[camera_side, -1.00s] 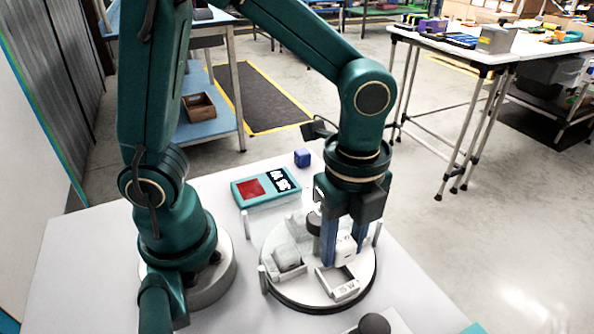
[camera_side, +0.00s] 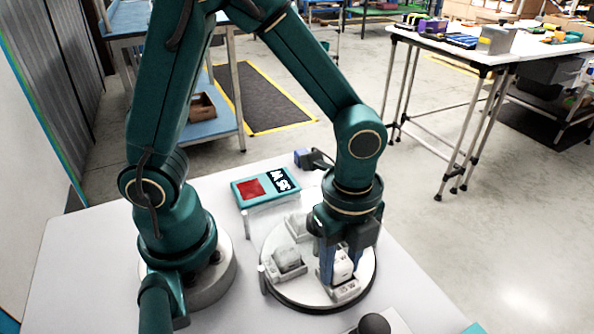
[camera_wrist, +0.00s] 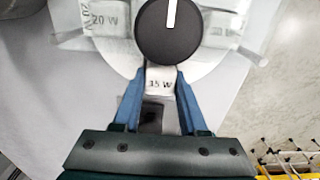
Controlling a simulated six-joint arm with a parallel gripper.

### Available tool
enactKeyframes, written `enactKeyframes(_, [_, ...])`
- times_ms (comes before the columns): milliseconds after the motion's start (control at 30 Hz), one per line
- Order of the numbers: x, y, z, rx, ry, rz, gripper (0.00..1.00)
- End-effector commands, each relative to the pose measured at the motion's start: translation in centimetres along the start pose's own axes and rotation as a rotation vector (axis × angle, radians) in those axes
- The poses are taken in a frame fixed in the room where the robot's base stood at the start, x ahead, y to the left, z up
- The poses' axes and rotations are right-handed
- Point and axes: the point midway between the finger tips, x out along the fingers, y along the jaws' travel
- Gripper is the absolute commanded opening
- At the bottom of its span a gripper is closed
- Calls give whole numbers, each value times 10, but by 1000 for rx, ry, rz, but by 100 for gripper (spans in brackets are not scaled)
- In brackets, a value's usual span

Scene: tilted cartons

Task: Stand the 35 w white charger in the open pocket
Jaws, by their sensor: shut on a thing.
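My gripper (camera_side: 342,270) points down over the round white turntable (camera_side: 285,299), its blue fingers shut on the white charger (camera_side: 343,266). The charger looks upright and is at the front pocket (camera_side: 346,293), whose front wall is marked 35 W. Its lower end is hidden by that wall and a finger, so I cannot tell whether it touches the pocket floor. In the wrist view, a white face marked 35 W (camera_wrist: 160,84) shows between the fingertips.
Another pocket with a pale charger (camera_side: 287,259) stands left on the turntable. A black knob (camera_wrist: 169,32) stands at its middle. The table's left front is clear.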

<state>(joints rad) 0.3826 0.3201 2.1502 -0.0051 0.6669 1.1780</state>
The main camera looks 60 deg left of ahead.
Motion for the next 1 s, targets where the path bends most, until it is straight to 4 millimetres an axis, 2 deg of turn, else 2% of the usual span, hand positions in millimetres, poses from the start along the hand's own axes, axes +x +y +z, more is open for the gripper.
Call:
enactKeyframes(33, [10, 3, 1, 19, -7, 9, 0])
enactKeyframes(367, [11, 3, 0, 26, -8, 8, 0])
enactKeyframes(400, [11, 3, 0, 27, -8, 8, 53])
enactKeyframes(467, [11, 3, 0, 27, -8, 7, 76])
enactKeyframes(500, [11, 3, 0, 27, -8, 7, 77])
enactKeyframes(533, [12, 3, 0, 28, -8, 8, 53])
enactKeyframes(767, [9, 3, 0, 28, -7, 6, 54])
enactKeyframes(1000, [-9, 2, 0, 21, -5, 3, 54])
